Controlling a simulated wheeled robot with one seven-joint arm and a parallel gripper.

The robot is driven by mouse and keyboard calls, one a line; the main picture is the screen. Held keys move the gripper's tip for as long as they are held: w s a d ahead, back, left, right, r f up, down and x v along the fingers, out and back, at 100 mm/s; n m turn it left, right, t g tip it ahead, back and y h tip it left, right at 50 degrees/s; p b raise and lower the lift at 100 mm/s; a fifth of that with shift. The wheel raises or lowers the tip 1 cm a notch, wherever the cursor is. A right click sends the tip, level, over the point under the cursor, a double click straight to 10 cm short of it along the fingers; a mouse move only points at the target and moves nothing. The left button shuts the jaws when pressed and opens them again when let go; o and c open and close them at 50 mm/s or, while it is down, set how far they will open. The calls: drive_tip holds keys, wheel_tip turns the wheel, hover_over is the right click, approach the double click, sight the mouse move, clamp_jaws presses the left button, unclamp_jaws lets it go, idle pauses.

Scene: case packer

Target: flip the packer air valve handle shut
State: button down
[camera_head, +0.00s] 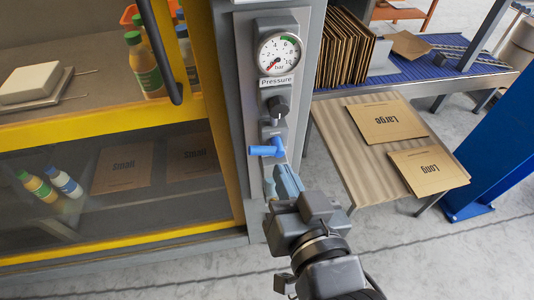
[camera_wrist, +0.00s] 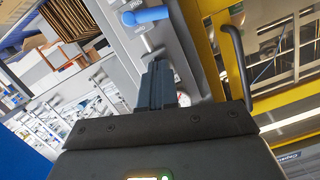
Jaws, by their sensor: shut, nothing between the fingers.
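The blue air valve handle (camera_head: 262,150) is on the grey panel of the packer, below the pressure gauge (camera_head: 279,53) and a black knob (camera_head: 278,106). Its lever points left, crosswise to the upright line of fittings. My gripper (camera_head: 285,174) is shut and empty just below the handle; whether it touches the handle is unclear in the head view. In the wrist view the handle (camera_wrist: 146,15) shows at the top, beyond and left of the shut fingers (camera_wrist: 158,72), with a visible gap in the picture. The fingers partly hide the panel there.
The yellow-framed packer door (camera_head: 212,90) with a dark bar handle (camera_head: 164,60) stands left of the panel. A table (camera_head: 345,150) with flat cardboard pieces is at the right, beside a blue post (camera_head: 490,145). Bottles stand behind the glass.

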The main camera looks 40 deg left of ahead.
sight(261, 149)
drive_tip(key=w+a+f, duration=0.4)
drive_tip(key=a, duration=0.3)
drive_tip(key=shift+w+f+p, duration=0.15)
drive_tip(key=shift+w+p, duration=0.05)
drive_tip(key=shift+p, duration=0.2)
drive_tip(key=shift+f, duration=0.1)
drive_tip(key=shift+a+f, duration=0.1)
drive_tip(key=shift+f, duration=0.15)
drive_tip(key=shift+s+a+f+n+t+h+b, duration=0.1)
drive_tip(key=shift+s+f+n+t+h+b, duration=0.15)
drive_tip(key=shift+n, duration=0.45)
drive_tip(key=shift+a+f+n+t+h+b, duration=0.1)
drive_tip(key=shift+f+n+t+b, duration=0.2)
drive_tip(key=shift+n, duration=0.4)
